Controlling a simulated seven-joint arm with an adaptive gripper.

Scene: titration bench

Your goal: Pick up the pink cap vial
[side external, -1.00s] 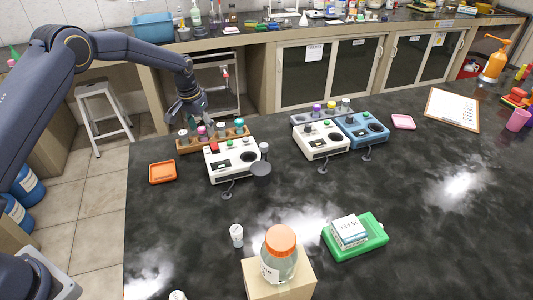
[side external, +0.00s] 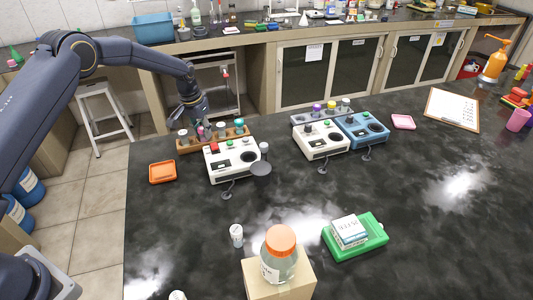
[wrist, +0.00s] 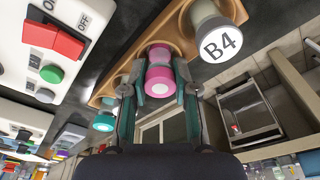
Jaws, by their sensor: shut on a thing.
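The pink cap vial (wrist: 160,80) is between the two fingers of my gripper (wrist: 160,92) in the wrist view, with a finger against each side. My gripper (side external: 201,124) is shut on it. In the side view the vial is mostly hidden by my gripper, at the wooden rack (side external: 184,149). The rack also shows in the wrist view (wrist: 172,28). I cannot tell whether the vial's base is still in its hole.
A grey-capped vial marked B4 (wrist: 221,44) stands close on one side, and a teal-capped vial (wrist: 103,122) on the other. A white device (side external: 216,174) with a red switch (wrist: 52,38) is right in front of the rack. An orange tray (side external: 162,172) lies left.

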